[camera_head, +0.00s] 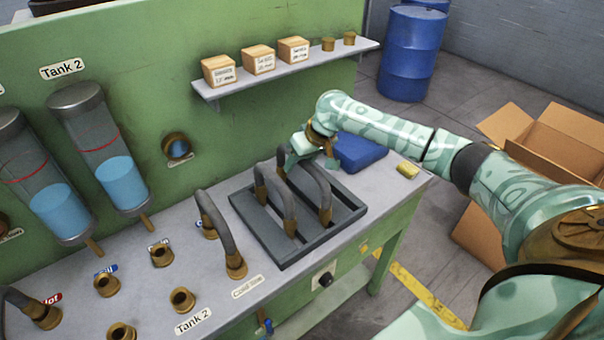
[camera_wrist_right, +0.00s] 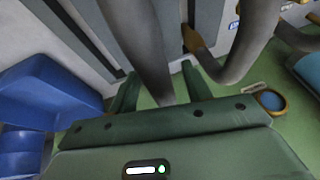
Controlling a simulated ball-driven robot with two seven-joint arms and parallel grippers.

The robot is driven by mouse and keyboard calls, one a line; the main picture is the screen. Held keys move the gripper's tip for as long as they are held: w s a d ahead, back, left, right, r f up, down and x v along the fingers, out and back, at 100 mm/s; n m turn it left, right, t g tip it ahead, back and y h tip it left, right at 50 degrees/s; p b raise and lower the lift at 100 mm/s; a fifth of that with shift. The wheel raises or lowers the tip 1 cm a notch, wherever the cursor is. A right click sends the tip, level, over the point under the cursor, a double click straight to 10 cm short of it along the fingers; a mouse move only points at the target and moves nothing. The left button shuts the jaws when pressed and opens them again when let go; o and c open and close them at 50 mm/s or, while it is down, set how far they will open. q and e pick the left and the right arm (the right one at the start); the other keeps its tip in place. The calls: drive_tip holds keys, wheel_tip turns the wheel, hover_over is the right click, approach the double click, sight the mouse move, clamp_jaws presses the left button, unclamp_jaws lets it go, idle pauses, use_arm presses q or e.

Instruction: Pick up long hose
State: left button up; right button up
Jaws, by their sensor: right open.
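Two dark grey arched hoses with brass ends stand in a grey slotted rack (camera_head: 267,241) on the bench. The right-hand hose (camera_head: 318,182) looks slightly larger; the left-hand hose (camera_head: 275,185) stands beside it. I cannot tell for certain which is the long one. My right gripper (camera_head: 303,150) is at the rack's back right, by the top of the right-hand hose. In the wrist view its two fingers (camera_wrist_right: 160,88) are apart, with a grey hose (camera_wrist_right: 143,40) running down between them; contact cannot be told. My left gripper is out of view.
Another hose (camera_head: 222,225) joins brass fittings left of the rack. A blue object (camera_head: 362,152) and a yellow sponge (camera_head: 408,169) lie right of the rack. A shelf (camera_head: 300,68) with small boxes overhangs behind. Two tanks stand left; an open carton stands right of the bench.

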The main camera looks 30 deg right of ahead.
drive_tip(key=shift+f, duration=0.15)
idle(0.5)
clamp_jaws()
